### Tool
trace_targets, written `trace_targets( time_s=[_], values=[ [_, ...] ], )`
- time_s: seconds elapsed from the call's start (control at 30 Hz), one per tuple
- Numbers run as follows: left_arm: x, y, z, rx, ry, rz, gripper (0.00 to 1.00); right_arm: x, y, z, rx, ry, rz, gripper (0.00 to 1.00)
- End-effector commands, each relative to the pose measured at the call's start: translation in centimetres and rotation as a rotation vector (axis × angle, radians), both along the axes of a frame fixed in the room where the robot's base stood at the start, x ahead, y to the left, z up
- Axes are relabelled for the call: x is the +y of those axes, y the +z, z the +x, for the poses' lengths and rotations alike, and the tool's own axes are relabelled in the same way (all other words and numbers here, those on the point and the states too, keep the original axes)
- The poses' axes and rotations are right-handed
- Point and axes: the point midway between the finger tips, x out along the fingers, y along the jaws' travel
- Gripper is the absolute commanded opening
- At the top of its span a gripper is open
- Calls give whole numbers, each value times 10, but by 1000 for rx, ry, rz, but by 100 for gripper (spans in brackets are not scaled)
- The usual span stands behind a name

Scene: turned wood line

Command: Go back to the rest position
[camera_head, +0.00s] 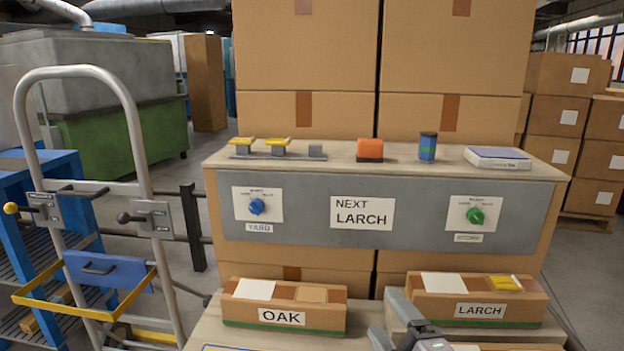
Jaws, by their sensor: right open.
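My right gripper (386,316) shows at the bottom, right of centre, with its grey fingers apart and nothing seen between them. It is in front of the gap between the OAK box (283,318) and the LARCH box (477,308). I cannot tell whether it touches the LARCH box, whose left front corner it partly hides. The rest of the right arm runs out of the bottom edge. My left gripper is not in view.
A grey panel (300,240) with a blue knob (257,206), a green knob (475,216) and a "NEXT LARCH" sign (362,213) stands behind the boxes. An orange block (370,149) and a blue can (427,147) stand above. A metal hand truck (140,150) is at left.

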Motion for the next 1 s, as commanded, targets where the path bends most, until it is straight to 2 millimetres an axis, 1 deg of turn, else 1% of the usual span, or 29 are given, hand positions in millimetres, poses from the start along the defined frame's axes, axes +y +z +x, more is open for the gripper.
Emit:
trace_targets(
  time_s=[0.03, 0.07, 0.1, 0.17, 0.2, 0.27, 0.3, 0.37, 0.4, 0.47, 0.5, 0.6, 0.77, 0.8, 1.0],
  values=[
    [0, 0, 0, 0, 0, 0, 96, -13, -18, -11, 111, -66, 96, 72],
    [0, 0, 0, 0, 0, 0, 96, -22, -29, -18, 178, -108, 148, 72],
    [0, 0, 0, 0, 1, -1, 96, -33, -43, -28, 268, -164, 220, 72],
    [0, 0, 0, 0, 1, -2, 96, -49, -66, -47, 401, -251, 321, 72],
    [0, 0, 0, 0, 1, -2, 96, -58, -81, -61, 491, -310, 384, 72],
    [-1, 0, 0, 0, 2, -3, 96, -70, -103, -86, 623, -397, 475, 72],
    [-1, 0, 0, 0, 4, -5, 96, -78, -115, -103, 702, -452, 526, 72],
    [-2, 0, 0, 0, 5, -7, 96, -86, -131, -128, 811, -528, 592, 72],
    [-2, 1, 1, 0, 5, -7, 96, -91, -140, -143, 874, -574, 628, 72],
    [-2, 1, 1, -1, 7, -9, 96, -96, -150, -166, 959, -636, 674, 72],
    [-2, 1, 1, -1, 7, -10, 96, -98, -156, -180, 1013, -675, 700, 72],
    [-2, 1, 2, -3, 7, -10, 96, -104, -167, -213, 1127, -765, 755, 72],
    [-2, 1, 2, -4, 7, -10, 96, -109, -176, -264, 1291, -896, 822, 72],
    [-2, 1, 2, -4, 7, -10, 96, -110, -177, -277, 1329, -930, 836, 72],
    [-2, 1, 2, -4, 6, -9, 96, -102, -193, -253, 1254, -844, 877, 72]
  ],
)
